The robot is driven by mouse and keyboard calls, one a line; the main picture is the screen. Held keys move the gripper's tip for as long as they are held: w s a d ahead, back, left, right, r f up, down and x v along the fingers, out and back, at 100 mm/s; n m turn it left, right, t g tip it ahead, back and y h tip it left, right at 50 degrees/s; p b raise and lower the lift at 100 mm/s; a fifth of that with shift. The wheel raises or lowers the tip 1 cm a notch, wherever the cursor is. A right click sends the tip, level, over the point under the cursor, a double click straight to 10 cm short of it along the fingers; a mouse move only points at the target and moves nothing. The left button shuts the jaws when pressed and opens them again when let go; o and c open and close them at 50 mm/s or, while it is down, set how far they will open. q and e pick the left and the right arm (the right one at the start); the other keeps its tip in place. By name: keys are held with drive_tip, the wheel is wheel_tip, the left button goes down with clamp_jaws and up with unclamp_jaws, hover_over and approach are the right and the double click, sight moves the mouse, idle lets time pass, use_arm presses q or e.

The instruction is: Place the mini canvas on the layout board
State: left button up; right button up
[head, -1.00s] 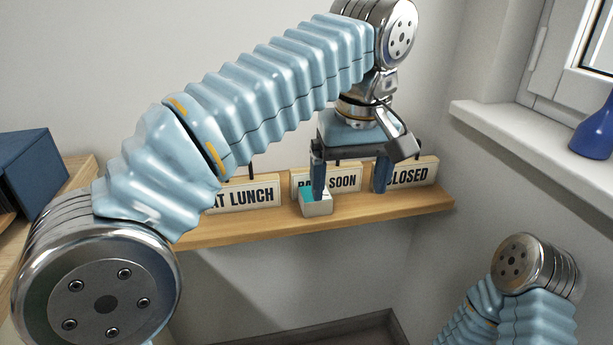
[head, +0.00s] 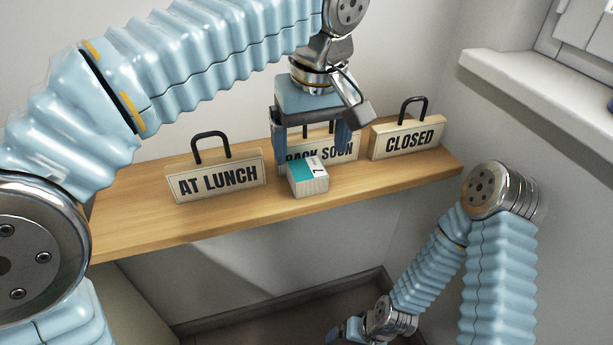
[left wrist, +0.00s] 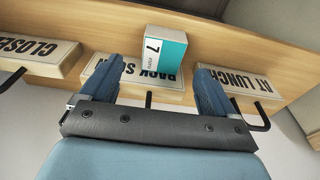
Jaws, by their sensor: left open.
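A small white box with a teal band and a "7" (head: 308,181) stands on the wooden shelf, in front of the BACK SOON sign. It also shows in the left wrist view (left wrist: 164,48). I cannot tell if it is the mini canvas. My left gripper (head: 311,143) is open and empty, fingers pointing down. In the left wrist view, the box is ahead of the gap between the fingertips (left wrist: 158,75), not between the fingers. I see nothing clearly identifiable as a layout board.
The wooden shelf (head: 220,212) also holds the AT LUNCH sign (head: 218,180) at left, the BACK SOON sign (head: 340,150) behind the box, and the CLOSED sign (head: 408,139) at right, with black handles. A window sill (head: 540,78) juts out at upper right.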

sight(307, 169)
use_arm(q)
drive_tip(key=f, duration=0.5)
drive_tip(key=shift+w+a+f+b, duration=0.2)
drive_tip(key=shift+w+a+b, duration=0.1)
drive_tip(key=shift+b, duration=0.1)
drive_tip(key=c, duration=1.2)
